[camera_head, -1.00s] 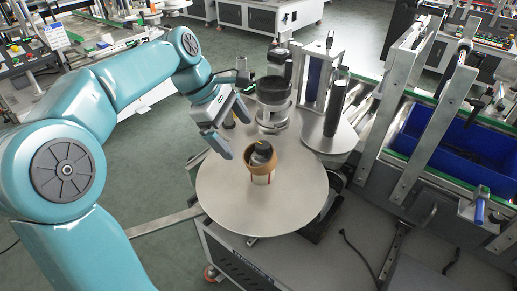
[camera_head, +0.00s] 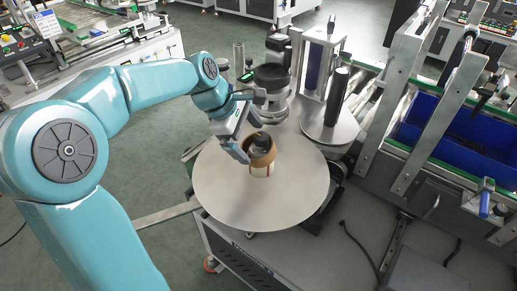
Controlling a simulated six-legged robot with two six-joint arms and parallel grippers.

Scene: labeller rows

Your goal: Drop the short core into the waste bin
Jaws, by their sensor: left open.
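The short core (camera_head: 262,156), a brown cardboard ring, sits around the dark hub in the middle of a round metal disc. A pale roll or sleeve shows just under it. My left gripper (camera_head: 241,143) is open at the core's left side, with its fingertips close to the rim. I cannot tell whether they touch it. A blue bin (camera_head: 460,147) lies at the right behind metal uprights, with dark stuff inside; I cannot tell whether it is the waste bin. My right gripper is not in view.
The round disc (camera_head: 285,205) is otherwise bare. A dark cylindrical unit (camera_head: 271,82) stands behind the core. A smaller disc (camera_head: 330,132) carries an upright black roller (camera_head: 336,97). Metal uprights (camera_head: 415,110) stand between the disc and the blue bin.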

